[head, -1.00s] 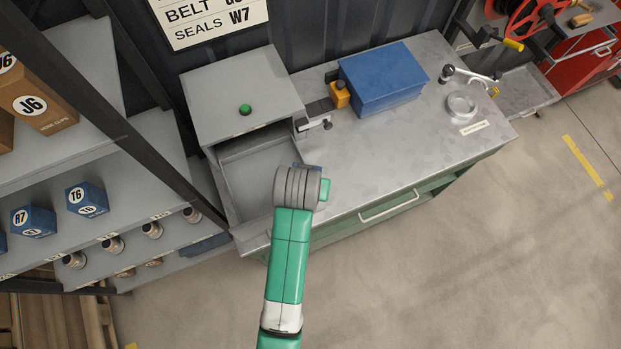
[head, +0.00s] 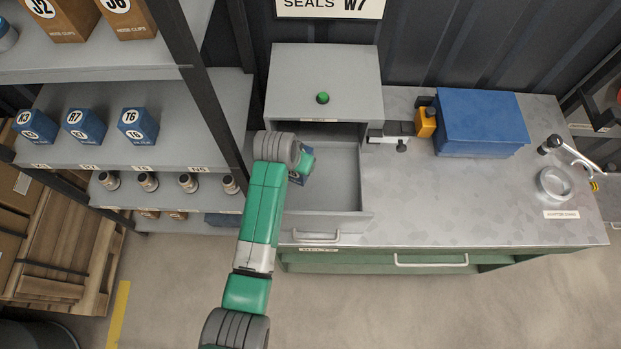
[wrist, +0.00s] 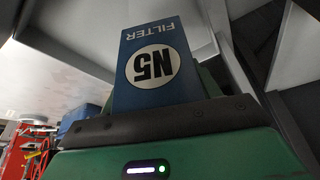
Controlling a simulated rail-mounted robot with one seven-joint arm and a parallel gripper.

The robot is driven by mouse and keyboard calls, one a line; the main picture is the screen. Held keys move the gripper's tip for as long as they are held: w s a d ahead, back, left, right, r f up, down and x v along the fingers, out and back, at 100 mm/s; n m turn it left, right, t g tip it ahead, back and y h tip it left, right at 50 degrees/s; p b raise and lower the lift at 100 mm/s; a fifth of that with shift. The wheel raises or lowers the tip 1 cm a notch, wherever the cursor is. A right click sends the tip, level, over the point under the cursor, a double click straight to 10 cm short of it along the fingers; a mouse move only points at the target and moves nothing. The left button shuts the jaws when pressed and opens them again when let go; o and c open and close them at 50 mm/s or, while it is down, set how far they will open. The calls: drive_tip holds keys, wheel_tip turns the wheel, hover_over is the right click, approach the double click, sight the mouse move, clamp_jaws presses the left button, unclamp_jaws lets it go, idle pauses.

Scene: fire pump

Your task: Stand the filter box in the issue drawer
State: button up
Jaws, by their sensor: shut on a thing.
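The blue filter box (wrist: 155,68), marked N5, is in my gripper (wrist: 165,112); the wrist view shows the jaws closed on it, with its label upside down in that picture. In the head view only a small blue part of the box (head: 297,180) shows below my wrist. The issue drawer (head: 337,190) is pulled out from the grey cabinet. My wrist is above the left part of the drawer and covers much of the box and the jaws. I cannot tell whether the box touches the drawer floor.
The grey cabinet (head: 325,75) with a green button (head: 323,98) stands behind the drawer. A shelf (head: 70,165) with several blue boxes is at the left. A blue case (head: 480,122) and a yellow-and-grey device (head: 426,122) sit on the bench (head: 440,190). The drawer's right side is clear.

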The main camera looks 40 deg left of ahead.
wheel_tip(320, 180, down, 8)
drive_tip(key=shift+r+b, duration=0.15)
drive_tip(key=shift+b, duration=0.15)
drive_tip(key=o, duration=1.2)
drive_tip(key=shift+s+r, duration=0.1)
drive_tip(key=shift+r, duration=0.25)
drive_tip(key=p+v, duration=0.1)
drive_tip(key=v, duration=1)
drive_tip(key=shift+s+d+r+p, duration=0.1)
drive_tip(key=shift+r+p, duration=0.05)
drive_tip(key=shift+p, duration=0.25)
